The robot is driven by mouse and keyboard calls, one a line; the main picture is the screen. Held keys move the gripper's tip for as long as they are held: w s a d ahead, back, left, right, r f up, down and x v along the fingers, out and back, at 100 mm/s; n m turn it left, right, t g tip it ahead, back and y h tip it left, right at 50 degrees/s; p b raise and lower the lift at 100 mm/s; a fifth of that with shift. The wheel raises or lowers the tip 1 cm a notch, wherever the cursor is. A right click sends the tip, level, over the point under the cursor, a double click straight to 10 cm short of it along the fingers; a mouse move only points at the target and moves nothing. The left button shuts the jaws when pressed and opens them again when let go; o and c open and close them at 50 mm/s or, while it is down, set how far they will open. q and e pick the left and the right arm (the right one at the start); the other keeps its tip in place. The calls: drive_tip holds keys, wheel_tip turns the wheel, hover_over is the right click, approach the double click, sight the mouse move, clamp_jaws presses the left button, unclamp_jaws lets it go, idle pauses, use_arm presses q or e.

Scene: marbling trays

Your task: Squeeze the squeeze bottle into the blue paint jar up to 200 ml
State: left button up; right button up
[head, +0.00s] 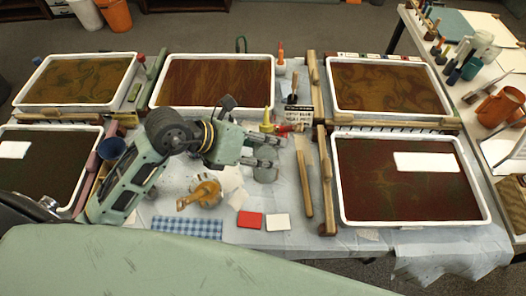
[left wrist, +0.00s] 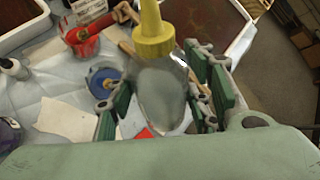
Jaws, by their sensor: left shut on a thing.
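The squeeze bottle has a yellow cap and nozzle (head: 267,127) and a grey, see-through body (left wrist: 158,95). My left gripper (head: 270,151) is shut around its body, and the nozzle points up. In the left wrist view, the green finger pads of my left gripper (left wrist: 165,100) stand on both sides of the bottle. The blue paint jar (left wrist: 103,79) stands on the table just left of the bottle in that view, apart from it. In the head view I cannot tell the jar apart clearly beneath my gripper. The paint level is not readable. My right gripper is not in view.
Large marbling trays surround the work area, including one at right front (head: 358,218). A red card (head: 250,220), a white card (head: 277,222) and a blue checked cloth (head: 187,227) lie in front. Wooden bars (head: 304,185) lie right of the gripper. A red pot (left wrist: 82,45) stands beyond the jar.

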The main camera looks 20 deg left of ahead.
sight(266, 151)
use_arm(q)
drive_tip(key=s+t+b, duration=0.1)
drive_tip(key=b, duration=0.1)
drive_tip(key=m+t+b, duration=0.1)
drive_tip(key=shift+s+d+r+b, duration=0.3)
drive_tip(key=shift+s+r+b, duration=0.05)
drive_tip(key=shift+r+b, duration=0.05)
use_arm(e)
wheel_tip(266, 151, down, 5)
use_arm(q)
drive_tip(key=p, duration=0.1)
drive_tip(key=r+p, duration=0.1)
drive_tip(key=shift+s+d+r+m+t+p, duration=0.1)
drive_tip(key=shift+s+r+m+t+p, duration=0.1)
drive_tip(key=shift+s+m+t+p, duration=0.15)
drive_tip(key=shift+s+d+r+m+t+p, duration=0.1)
drive_tip(key=shift+s+r+m+t+p, duration=0.35)
drive_tip(key=shift+t+p, duration=0.35)
drive_tip(key=shift+s+d+r+t, duration=0.1)
drive_tip(key=shift+s+d+t, duration=0.05)
drive_tip(key=shift+s+t, duration=0.25)
drive_tip(key=shift+m, duration=0.3)
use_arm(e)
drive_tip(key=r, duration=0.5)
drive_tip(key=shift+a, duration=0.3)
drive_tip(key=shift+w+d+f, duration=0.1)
